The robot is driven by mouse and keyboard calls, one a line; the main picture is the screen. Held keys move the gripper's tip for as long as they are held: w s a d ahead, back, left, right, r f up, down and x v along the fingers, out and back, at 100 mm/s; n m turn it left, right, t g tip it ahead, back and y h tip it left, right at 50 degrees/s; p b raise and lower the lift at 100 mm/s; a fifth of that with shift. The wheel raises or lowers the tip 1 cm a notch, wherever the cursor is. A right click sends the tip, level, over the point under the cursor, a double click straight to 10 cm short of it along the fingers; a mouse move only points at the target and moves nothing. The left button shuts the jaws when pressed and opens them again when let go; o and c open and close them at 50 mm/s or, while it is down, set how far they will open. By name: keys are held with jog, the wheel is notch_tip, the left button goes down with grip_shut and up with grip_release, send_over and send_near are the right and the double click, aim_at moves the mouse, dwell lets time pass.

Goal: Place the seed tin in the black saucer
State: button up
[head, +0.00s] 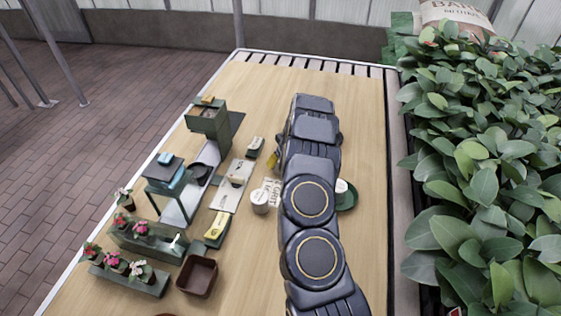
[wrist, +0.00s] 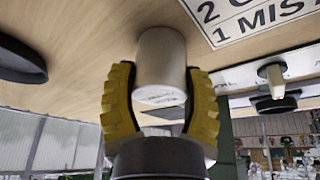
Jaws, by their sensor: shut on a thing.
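The seed tin (wrist: 160,65) is a plain pale cylinder in the wrist view, which shows the scene upside down with the tabletop above. My gripper (wrist: 160,105) is shut on it, with a yellow finger on each side. I cannot tell whether the tin touches the table. A dark, round, shallow dish, seemingly the black saucer (wrist: 15,62), is on the bare wood at the left of the wrist view, apart from the tin. It looks empty. In the head view my arm hides the held tin; only a bit of yellow finger shows beside it.
A printed sheet (wrist: 250,18) lies close to the tin. Another pale tin (head: 259,203) stands by it, left of my arm. A green saucer (head: 347,201) with a pale item is right of the arm. Planters and a brown tray (head: 197,276) fill the near left. The far table is clear.

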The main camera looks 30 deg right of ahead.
notch_tip(320, 180, up, 3)
jog(key=shift+w+d+r, duration=0.1)
jog(key=shift+r, duration=0.1)
jog(key=s+a+r, duration=0.3)
jog(key=s+r, duration=0.2)
jog(key=s, duration=0.1)
jog(key=s+a+r, duration=0.3)
jog(key=s+r, duration=0.1)
jog(key=s, duration=0.3)
jog(key=w+d+m+h, duration=0.1)
jog(key=w+d+m, duration=0.2)
jog(key=d, duration=0.5)
jog(key=w+d+f+m+h, duration=0.1)
jog(key=w+d+m, duration=0.2)
jog(key=w+d, duration=0.3)
jog(key=w+d+m+g+h, duration=0.1)
jog(key=w+d+m, duration=0.2)
jog(key=d, duration=0.7)
jog(key=shift+w+d+f, duration=0.15)
jog(key=shift+w+f, duration=0.2)
jog(key=shift+w, duration=0.75)
notch_tip(320, 180, down, 8)
jog(key=shift+f, duration=0.1)
jog(key=o, duration=1.1)
